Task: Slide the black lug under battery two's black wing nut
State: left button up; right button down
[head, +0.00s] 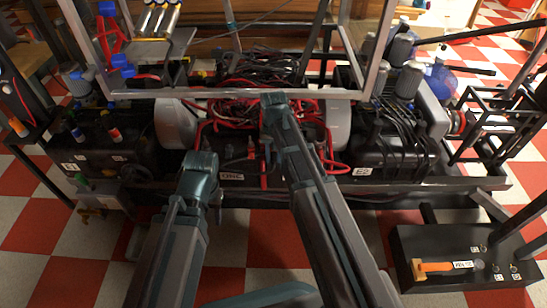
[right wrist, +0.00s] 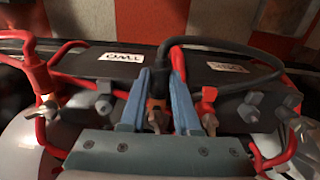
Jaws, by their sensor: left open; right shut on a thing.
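In the right wrist view my right gripper (right wrist: 158,88) has its two blue fingers shut around the end of a black cable (right wrist: 185,46). The black lug there is mostly hidden between the fingers; an orange-red part and a metal piece show just below. Battery two (right wrist: 85,68), with its upside-down TWO label, is left of the fingers. A dark wing nut (right wrist: 103,104), seemingly battery two's black one, is left of the left finger, apart from it. In the head view my left gripper (head: 203,163) is in front of the batteries, fingers hard to make out.
Battery one (right wrist: 228,68) is to the right. Red-collared terminals (right wrist: 40,82) and red cables crowd both sides. In the head view a metal frame bar (head: 230,94) crosses above the cable tangle.

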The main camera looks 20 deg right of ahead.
aim_at(273, 156)
jog(key=shift+w+d, duration=0.15)
jog(key=shift+w, duration=0.3)
jog(key=c, duration=0.6)
grip_release()
jog(key=shift+o, duration=0.2)
notch_tip(273, 156, up, 14)
jog(key=p, duration=1.4)
jog(key=shift+s+f, duration=0.1)
